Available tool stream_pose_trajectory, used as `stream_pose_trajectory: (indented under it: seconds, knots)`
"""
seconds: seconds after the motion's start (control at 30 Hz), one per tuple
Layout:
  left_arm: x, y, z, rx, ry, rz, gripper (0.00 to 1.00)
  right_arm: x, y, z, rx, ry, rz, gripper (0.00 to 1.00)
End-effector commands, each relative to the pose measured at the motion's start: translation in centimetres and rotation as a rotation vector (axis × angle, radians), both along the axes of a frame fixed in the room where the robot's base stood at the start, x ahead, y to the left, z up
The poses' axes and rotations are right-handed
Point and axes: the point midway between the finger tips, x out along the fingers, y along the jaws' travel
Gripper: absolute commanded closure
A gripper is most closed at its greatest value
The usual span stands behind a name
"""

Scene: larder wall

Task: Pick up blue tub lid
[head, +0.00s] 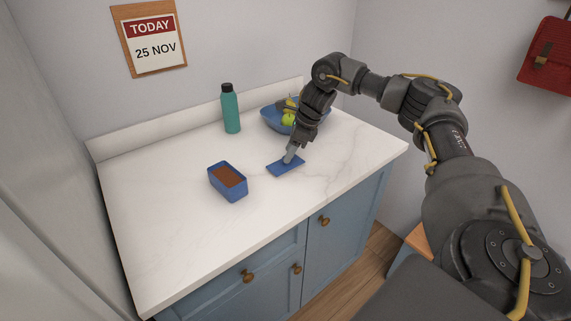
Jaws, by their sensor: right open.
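The blue tub lid (281,168) lies flat on the white countertop, right of the middle. My right gripper (289,158) is directly above the lid with its fingertips at or very near the lid's upper surface. It is open, and I cannot tell whether the fingers touch the lid. Part of the lid is hidden behind the fingers. The open blue tub (236,195) stands to the left of the lid with brown contents inside. My left gripper is not in view.
A blue bowl with fruit (270,120) stands behind my right gripper. A green bottle with a dark cap (231,111) stands near the back wall. The countertop (160,240) is clear at the front left. Blue cabinets (340,220) are below.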

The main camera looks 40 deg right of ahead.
Motion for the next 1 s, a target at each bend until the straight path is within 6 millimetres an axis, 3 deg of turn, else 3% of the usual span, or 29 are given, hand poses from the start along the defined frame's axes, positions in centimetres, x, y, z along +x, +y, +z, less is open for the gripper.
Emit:
stream_pose_trajectory:
  seconds: [0.17, 0.43, 0.8, 1.0]
  knots:
    - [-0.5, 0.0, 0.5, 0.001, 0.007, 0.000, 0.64, 0.5, 0.5, -1.8, 0.001, 0.002, -0.001, 0.55]
    - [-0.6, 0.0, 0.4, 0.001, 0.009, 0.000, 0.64, 0.6, 0.6, -2.1, 0.001, -0.001, -0.002, 0.55]
    - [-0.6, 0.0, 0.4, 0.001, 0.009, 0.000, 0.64, 0.6, 0.6, -2.1, 0.001, 0.000, -0.002, 1.00]
    - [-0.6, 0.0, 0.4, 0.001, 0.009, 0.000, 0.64, 0.6, 0.6, -2.1, 0.001, 0.000, -0.002, 1.00]
